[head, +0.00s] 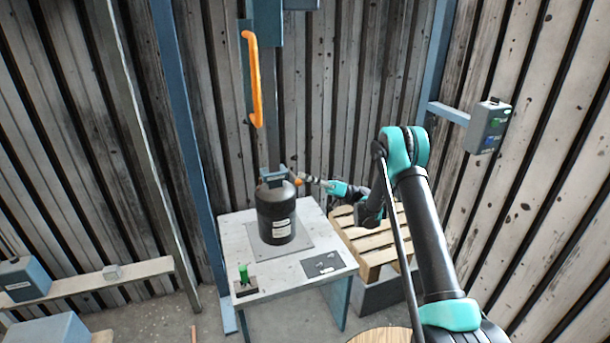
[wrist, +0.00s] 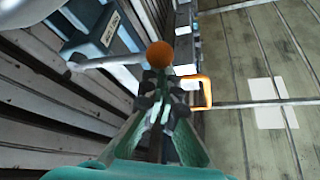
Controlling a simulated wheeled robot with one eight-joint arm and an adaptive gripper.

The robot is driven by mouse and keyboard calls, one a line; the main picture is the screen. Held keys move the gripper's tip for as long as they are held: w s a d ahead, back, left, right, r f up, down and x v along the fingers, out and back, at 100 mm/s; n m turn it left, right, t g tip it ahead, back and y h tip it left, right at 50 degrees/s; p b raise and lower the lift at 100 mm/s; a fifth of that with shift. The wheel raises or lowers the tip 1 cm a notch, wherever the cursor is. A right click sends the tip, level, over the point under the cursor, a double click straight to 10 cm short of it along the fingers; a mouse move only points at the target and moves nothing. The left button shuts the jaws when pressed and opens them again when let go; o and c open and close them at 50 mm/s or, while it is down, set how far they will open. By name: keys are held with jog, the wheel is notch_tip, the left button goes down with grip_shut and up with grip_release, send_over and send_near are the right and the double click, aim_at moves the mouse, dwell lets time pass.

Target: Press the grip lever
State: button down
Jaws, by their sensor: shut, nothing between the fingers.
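A grey lever arm with a round orange ball knob (wrist: 159,54) runs left toward a blue body in the wrist view. In the head view the orange knob (head: 298,182) shows small beside the black canister. A long orange handle (head: 256,80) hangs on the blue column. Which of the two is the grip lever is not marked. My gripper (wrist: 157,82) is shut and empty, its fingertips close to the knob in the picture. Whether they touch it, I cannot tell. My gripper (head: 308,179) also shows in the head view, just right of the canister top.
The black canister (head: 276,215) stands on a white table (head: 237,230). A green-topped peg (head: 243,273) and a dark plate (head: 323,264) are at the table's front. A wooden pallet (head: 367,243) lies to the right. A grey switch box (head: 488,128) hangs at right.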

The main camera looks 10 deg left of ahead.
jog(key=shift+s+f, duration=0.1)
jog(key=shift+f, duration=0.2)
dwell(0.4)
jog(key=w+d, duration=0.5)
jog(key=d, duration=0.3)
jog(key=shift+f, duration=0.4)
jog(key=shift+d, duration=0.15)
